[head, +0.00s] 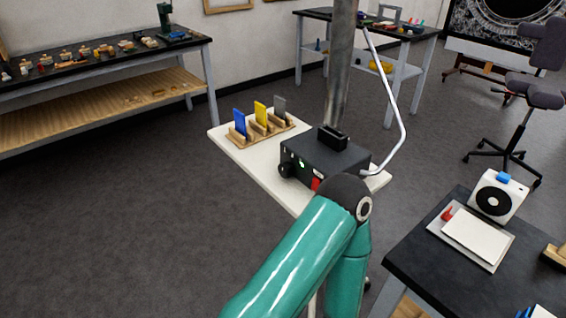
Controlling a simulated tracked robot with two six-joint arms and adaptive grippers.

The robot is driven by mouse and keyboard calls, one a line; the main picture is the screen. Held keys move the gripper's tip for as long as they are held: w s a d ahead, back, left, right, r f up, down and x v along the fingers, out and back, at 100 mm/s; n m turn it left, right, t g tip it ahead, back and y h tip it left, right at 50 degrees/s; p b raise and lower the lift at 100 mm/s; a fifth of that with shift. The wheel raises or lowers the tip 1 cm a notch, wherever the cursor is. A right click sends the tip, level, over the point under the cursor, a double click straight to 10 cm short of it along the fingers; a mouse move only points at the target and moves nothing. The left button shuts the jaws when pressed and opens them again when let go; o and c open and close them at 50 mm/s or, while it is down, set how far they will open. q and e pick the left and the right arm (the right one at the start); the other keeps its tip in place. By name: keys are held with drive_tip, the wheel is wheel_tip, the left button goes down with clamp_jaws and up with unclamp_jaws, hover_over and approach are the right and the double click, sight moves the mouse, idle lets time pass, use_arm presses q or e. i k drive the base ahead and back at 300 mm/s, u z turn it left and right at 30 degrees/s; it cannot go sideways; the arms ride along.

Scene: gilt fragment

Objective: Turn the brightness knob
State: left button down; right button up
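A black box-shaped device (322,157) stands on a small white table (236,152). A round black knob (285,170) sticks out at the left end of its front, beside a small green light (301,164). I cannot tell from any label whether this is the brightness knob. A red part (316,184) shows low on the front, partly hidden by my teal arm. The arm's elbow-like joint covers the right part of the device's front. Neither of my grippers is in view.
A wooden holder (284,125) with blue, yellow and grey plates stands left of the device. A bent white tube (404,120) rises at its right, and a metal post (341,65) behind. A dark table (420,262) is at right. Floor at left is clear.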

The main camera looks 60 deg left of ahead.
sight(285, 170)
drive_tip(key=u, duration=0.15)
drive_tip(key=k, duration=1.55)
drive_tip(key=z, duration=1.1)
drive_tip(key=i, duration=0.1)
drive_tip(key=u, duration=2.55)
drive_tip(key=i, duration=0.9)
